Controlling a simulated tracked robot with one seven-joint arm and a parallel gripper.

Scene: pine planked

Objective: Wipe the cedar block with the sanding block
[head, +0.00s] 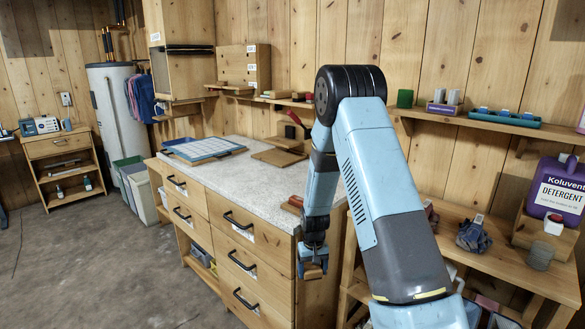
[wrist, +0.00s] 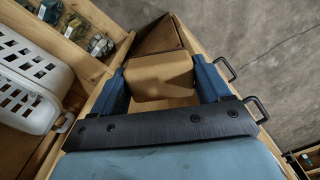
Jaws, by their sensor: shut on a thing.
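My gripper (head: 313,264) hangs low in front of the right end of the drawer counter, below its top. In the wrist view, its two blue fingers (wrist: 161,78) are shut on a tan block (wrist: 157,72), which looks like the sanding block. In the head view the held block (head: 313,271) shows small between the fingers. I cannot tell for sure which thing is the cedar block. A reddish-brown piece (head: 294,203) lies at the counter's right front edge, partly hidden by my arm. A flat wooden board (head: 276,158) lies farther back on the counter.
The speckled counter (head: 240,178) has clear room in its middle. A blue tray with a pale grid (head: 204,148) lies at its far left. Black drawer handles (head: 238,221) stick out in front. A shelf unit with a purple detergent jug (head: 558,187) stands at right.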

